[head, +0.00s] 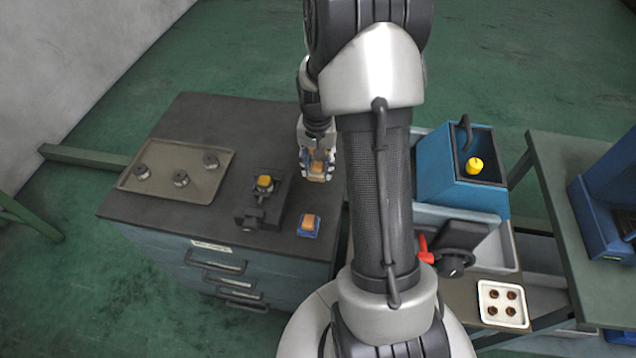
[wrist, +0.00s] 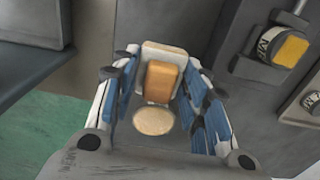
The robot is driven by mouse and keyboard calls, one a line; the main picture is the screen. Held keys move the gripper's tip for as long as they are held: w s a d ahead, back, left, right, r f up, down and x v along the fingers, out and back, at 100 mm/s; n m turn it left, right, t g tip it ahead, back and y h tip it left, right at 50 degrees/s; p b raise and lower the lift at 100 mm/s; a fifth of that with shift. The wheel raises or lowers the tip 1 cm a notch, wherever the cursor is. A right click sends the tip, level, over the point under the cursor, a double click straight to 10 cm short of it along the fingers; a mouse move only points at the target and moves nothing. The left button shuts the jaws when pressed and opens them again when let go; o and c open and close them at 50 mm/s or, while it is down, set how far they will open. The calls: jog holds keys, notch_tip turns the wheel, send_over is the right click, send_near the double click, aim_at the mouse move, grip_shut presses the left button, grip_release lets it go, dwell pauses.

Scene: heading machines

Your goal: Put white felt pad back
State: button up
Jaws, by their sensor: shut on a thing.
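My gripper (head: 318,178) is shut on the white felt pad, a tan-orange block on a white base, and holds it above the right part of the dark bench top. In the wrist view the pad's white base (wrist: 163,50) and orange block (wrist: 161,82) show between the blue-lined fingers of my gripper (wrist: 160,95). A round cream patch (wrist: 153,120) shows just below the block; I cannot tell what it belongs to. A similar orange block on a blue base (head: 309,227) sits on the bench near its front edge.
A tan tray (head: 143,193) with several grey round parts lies on the left of the bench. A black fixture with a yellow top (head: 264,184) stands mid-bench. To the right are a blue bin (head: 448,175) with a yellow item and a white tray (head: 503,318) with several brown parts.

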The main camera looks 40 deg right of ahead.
aim_at(318, 163)
jog(key=shift+f+b, duration=0.65)
jog(key=shift+f, duration=2.65)
jog(key=shift+f, duration=0.15)
jog(key=o, duration=1)
notch_tip(318, 163, up, 12)
jog(key=p, duration=0.3)
jog(key=s+a+r+n+t, duration=0.2)
jog(key=s+a+r+n, duration=0.1)
jog(key=s+a+r, duration=0.45)
jog(key=s+a+r+n+t, duration=0.1)
jog(key=s+a+r+n, duration=0.3)
jog(key=a+r, duration=0.6)
jog(key=s+a+r+n+t, duration=0.1)
jog(key=s+a+n, duration=0.1)
jog(key=s, duration=0.5)
jog(key=shift+s+a+r+n+t, duration=0.3)
jog(key=shift+s+a, duration=0.1)
jog(key=shift+a, duration=0.2)
